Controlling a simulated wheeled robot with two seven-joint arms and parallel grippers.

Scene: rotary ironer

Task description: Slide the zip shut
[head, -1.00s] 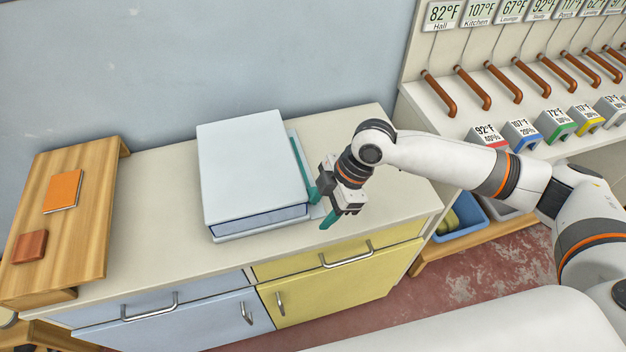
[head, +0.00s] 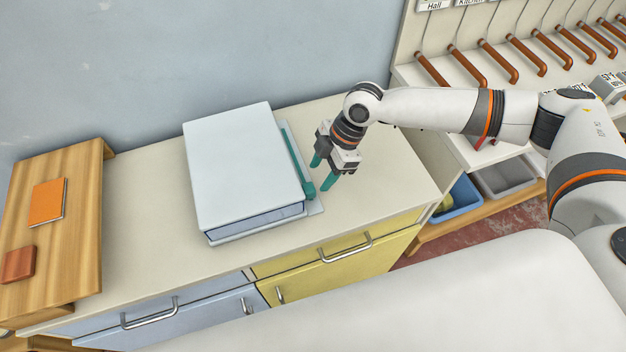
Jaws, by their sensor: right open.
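A pale blue-white box-like block (head: 240,160) lies on the counter. A teal strip (head: 292,158) runs along its right side, with a thicker teal end (head: 308,189) near the front right corner, over a thin pale plate (head: 316,208). I cannot tell whether this strip is the zip; no zip teeth or pull show clearly. My right gripper (head: 322,171) is open, with teal fingertips pointing down, just right of the strip. It looks empty and apart from the strip; its height above the counter is unclear. My left gripper is not in view.
A wooden stand (head: 85,210) at the left carries an orange notebook (head: 47,202) and a brown block (head: 18,264). The counter (head: 385,180) is clear to the right of the gripper. Drawers with handles are below. A rack of copper-coloured handles (head: 497,62) stands at the right.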

